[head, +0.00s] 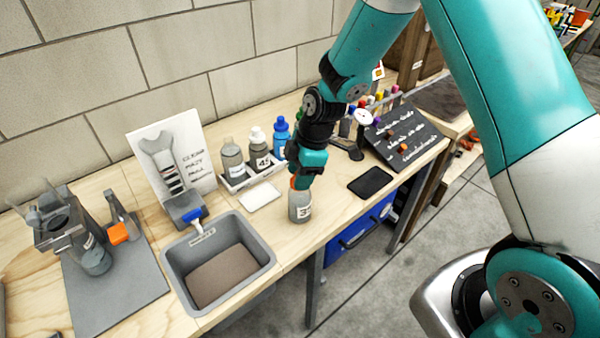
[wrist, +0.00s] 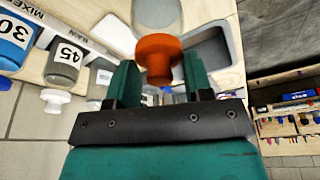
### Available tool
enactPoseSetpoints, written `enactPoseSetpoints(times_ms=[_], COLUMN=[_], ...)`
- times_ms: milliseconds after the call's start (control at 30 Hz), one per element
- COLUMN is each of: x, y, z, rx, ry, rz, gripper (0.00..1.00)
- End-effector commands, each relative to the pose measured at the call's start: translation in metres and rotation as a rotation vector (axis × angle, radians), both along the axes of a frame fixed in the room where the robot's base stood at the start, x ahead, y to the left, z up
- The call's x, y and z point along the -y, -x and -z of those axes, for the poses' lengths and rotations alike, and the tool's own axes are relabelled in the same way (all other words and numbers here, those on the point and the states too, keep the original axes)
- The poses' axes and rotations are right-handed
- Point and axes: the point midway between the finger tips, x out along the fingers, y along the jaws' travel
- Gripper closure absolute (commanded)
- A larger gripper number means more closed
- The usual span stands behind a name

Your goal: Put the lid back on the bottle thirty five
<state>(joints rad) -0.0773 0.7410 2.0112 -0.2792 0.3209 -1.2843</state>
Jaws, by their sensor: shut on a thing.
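A grey bottle (head: 299,208) stands upright on the wooden bench, to the right of the grey basin. Its label is partly seen and starts with a 3. My gripper (head: 302,180) points down right above this bottle and is shut on an orange lid (head: 293,184). In the wrist view the orange lid (wrist: 158,52) sits between the two teal fingers (wrist: 160,85), with the grey bottle (wrist: 157,12) just beyond it. The lid is at the bottle's top in the head view. I cannot tell whether it is seated on the neck.
A rack (head: 252,176) holds several bottles, including one marked 45 (head: 260,150) and a blue one (head: 281,137). A white pad (head: 260,197) lies in front. The grey basin (head: 176,274) is left, a black tablet (head: 370,181) right. The bench edge is close.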

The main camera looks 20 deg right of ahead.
Motion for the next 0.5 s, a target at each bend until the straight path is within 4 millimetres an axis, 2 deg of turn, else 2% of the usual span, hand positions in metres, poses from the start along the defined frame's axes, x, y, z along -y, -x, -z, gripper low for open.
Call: enactPoseSetpoints(times_ms=[467,500], x=[0.0000,0.0000], y=[0.0000,0.0000], z=[0.0004,0.0004], rx=[0.000,0.000], ry=[0.000,0.000], rz=[0.000,0.000], gripper=[0.75,0.44])
